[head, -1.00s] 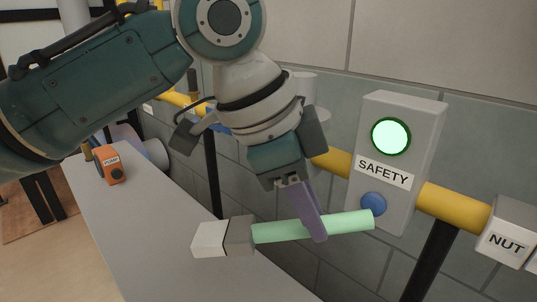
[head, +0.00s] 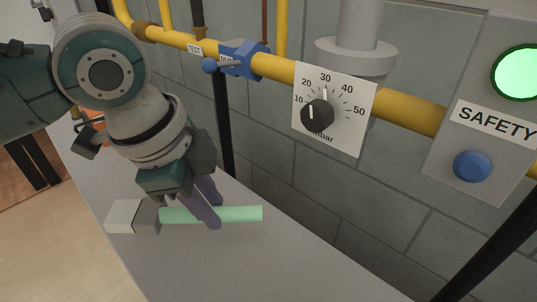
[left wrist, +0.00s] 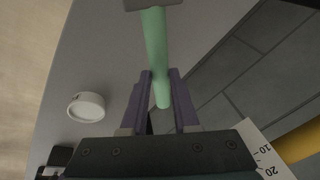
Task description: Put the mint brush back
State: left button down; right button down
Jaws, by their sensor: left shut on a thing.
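The mint brush has a mint-green handle (head: 240,214) and a grey and white head (head: 126,216) at its left end. My left gripper (head: 211,211) is shut on the handle, its purple fingers on either side of it. The brush lies roughly level in the head view, over the grey bench top; I cannot tell whether it touches the bench. In the left wrist view the handle (left wrist: 155,50) runs between the purple fingers (left wrist: 160,100), with the grey part of the head at the top edge. My right gripper is not in view.
A yellow pipe (head: 405,110) runs along the tiled wall, with a blue valve (head: 240,60), a dial plate (head: 333,120) and a SAFETY box (head: 478,140). A round white item (left wrist: 87,106) is on the bench. The bench (head: 270,265) is clear towards the front.

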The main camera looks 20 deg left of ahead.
pick_arm(q)
notch_tip(320, 180, down, 6)
jog(key=shift+f+b, duration=0.1)
jog(key=shift+b, duration=0.5)
notch_tip(320, 180, down, 4)
jog(key=shift+r+b, duration=0.15)
jog(key=shift+b, duration=0.45)
jog(key=c, duration=0.7)
grip_release()
